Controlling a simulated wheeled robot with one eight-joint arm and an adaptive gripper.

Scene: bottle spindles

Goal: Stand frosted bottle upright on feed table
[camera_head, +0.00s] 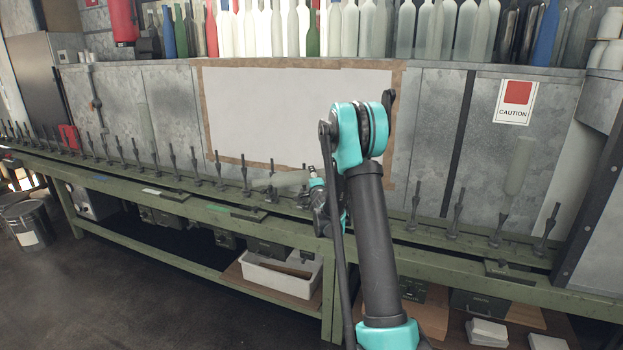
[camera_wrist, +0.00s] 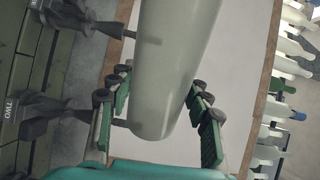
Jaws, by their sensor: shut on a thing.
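The frosted bottle (camera_head: 283,180) is pale grey-green and lies roughly level in the air, just above the spindle row in the head view. In the wrist view the same bottle (camera_wrist: 172,62) runs from the top edge down between the fingers, its rounded end near my palm. My gripper (camera_head: 316,183) is shut on it, with a green-padded finger on each side; the gripper also fills the lower wrist view (camera_wrist: 160,105). The far end of the bottle is out of the wrist view. The long green bench (camera_head: 270,226) runs below; no separate feed table is identifiable.
Dark spindles (camera_head: 412,213) stand along the bench, close below the bottle; one spindle (camera_wrist: 45,108) is near in the wrist view. Another frosted bottle (camera_head: 520,165) sits on a spindle at right. Coloured bottles (camera_head: 290,28) line the shelf above the metal panels. A white bin (camera_head: 280,276) is below.

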